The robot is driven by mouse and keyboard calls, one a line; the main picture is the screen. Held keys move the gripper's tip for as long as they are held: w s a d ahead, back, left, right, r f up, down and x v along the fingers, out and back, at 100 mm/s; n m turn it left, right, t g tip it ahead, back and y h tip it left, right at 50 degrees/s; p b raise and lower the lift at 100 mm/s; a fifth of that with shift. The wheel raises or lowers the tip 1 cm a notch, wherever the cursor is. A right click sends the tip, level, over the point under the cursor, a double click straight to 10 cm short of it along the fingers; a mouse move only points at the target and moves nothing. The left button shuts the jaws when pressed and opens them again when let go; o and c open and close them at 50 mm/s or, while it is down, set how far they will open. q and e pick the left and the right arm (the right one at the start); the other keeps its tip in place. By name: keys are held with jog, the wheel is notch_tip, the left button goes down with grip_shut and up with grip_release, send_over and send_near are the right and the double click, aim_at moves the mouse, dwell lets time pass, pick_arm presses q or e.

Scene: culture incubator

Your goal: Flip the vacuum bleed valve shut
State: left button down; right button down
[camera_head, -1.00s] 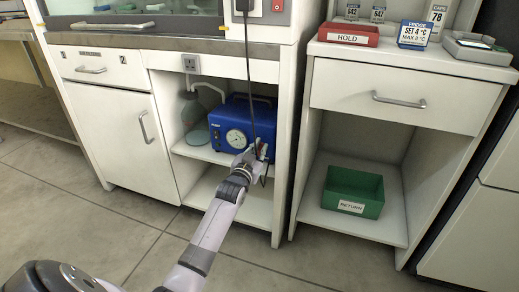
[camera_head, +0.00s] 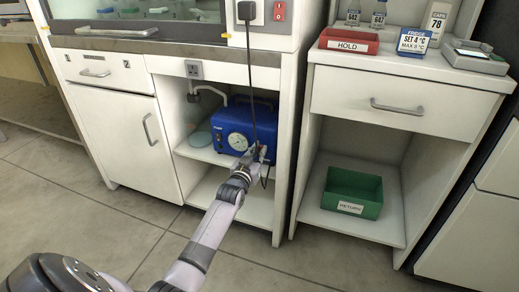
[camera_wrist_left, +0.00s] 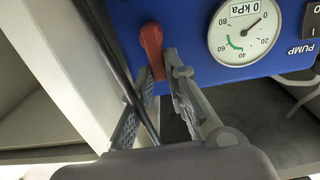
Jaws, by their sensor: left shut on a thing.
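The vacuum pump is a blue box (camera_head: 217,121) on the shelf of the open bay under the cabinet. It has a round gauge (camera_head: 236,141), also in the left wrist view (camera_wrist_left: 243,32), where its lettering is upside down. The bleed valve's red lever (camera_wrist_left: 152,46) stands out from the pump's front beside the gauge. My left gripper (camera_wrist_left: 160,72) is at the lever, one finger on each side, and is shut on it. In the head view the gripper (camera_head: 256,160) hides most of the valve. My right gripper is not in view.
A black cable (camera_head: 250,75) hangs in front of the pump and passes close to my left fingers. The bay's white side wall (camera_head: 287,130) is near on the right. A green RETURN bin (camera_head: 368,187) sits in the neighbouring open bay.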

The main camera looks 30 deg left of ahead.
pick_arm(q)
jog(key=c, duration=1.6)
grip_release()
jog(key=v, duration=1.2)
